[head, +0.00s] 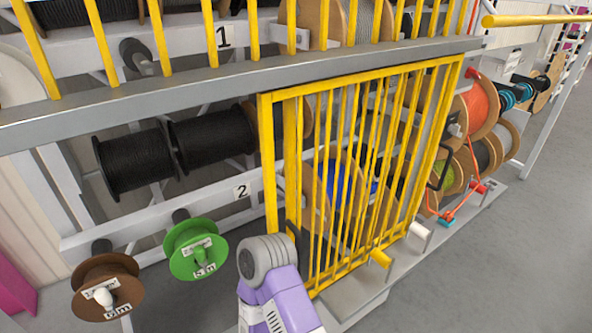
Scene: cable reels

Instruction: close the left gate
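A yellow barred gate (357,84) stands in the middle of the head view, in front of the reel rack. Its top rail slopes up to the right, and its near upright (268,150) stands at the left. Yellow bars overlap inside the frame, and I cannot tell whether the gate is fully closed. A black handle-like loop (442,172) shows near its right side. A purple and grey link of my arm rises from the bottom edge and covers the area left of the gate's lower corner. Neither gripper shows.
A grey beam (160,97) with yellow bars runs across the upper left. Black reels (212,139), a green spool (196,250) and a brown spool (106,286) sit on the rack at left. An orange reel (480,108) is right of the gate. Grey floor (500,260) is clear at lower right.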

